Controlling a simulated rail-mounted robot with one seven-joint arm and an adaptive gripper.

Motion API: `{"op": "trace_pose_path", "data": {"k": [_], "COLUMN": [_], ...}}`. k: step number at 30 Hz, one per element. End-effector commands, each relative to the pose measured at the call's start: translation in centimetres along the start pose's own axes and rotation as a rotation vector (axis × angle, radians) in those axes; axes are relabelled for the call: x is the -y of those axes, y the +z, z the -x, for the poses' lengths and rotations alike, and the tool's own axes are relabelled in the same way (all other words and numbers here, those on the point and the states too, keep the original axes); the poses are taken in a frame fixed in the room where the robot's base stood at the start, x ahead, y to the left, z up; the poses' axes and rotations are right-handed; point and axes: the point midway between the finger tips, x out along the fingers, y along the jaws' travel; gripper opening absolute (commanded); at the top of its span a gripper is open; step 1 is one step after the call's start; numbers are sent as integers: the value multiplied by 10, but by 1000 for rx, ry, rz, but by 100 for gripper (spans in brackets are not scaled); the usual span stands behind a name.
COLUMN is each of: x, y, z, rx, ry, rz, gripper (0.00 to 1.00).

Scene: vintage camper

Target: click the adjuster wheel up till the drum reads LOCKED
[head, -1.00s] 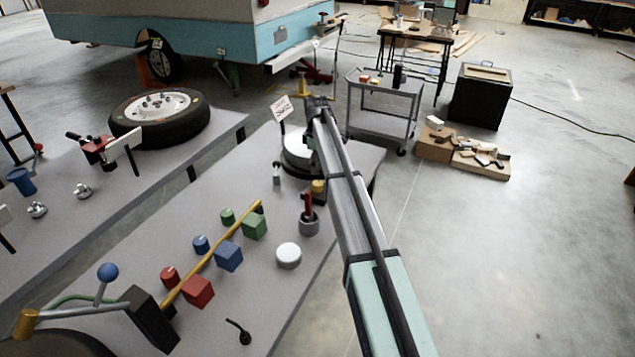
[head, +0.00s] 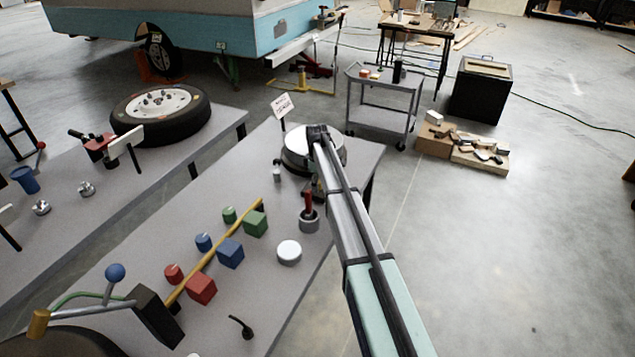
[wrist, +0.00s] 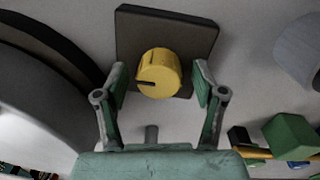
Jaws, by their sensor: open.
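A yellow round knob (wrist: 165,62) with a dark notch sits on a dark square plate (wrist: 190,28) in the wrist view; it may be the adjuster wheel. My gripper (wrist: 159,82) is open, with one finger on each side of the knob and gaps visible. The knob is hidden behind my arm in the head view. A large round drum with a pale top (head: 296,144) stands at the bench's far end. Its side also shows at the left of the wrist view (wrist: 35,110). I can see no readable LOCKED marking.
A small sign (head: 284,105) stands behind the drum. A grey cup with a red-handled tool (head: 309,220), a white round piece (head: 289,252) and coloured blocks beside a yellow bar (head: 215,252) lie nearer on the bench (head: 130,235). A grey stub (wrist: 152,134) stands near my gripper.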

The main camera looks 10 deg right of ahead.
Motion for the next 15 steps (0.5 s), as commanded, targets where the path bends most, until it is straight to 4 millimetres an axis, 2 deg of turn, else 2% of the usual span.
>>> {"op": "trace_pose_path", "data": {"k": [1,5,6,15], "x": [0,0,0,0], "y": [0,0,0,0], "z": [0,0,0,-1], "rx": [0,0,0,1], "ry": [0,0,0,-1], "rz": [0,0,0,-21], "gripper": [59,13,9,9]}}
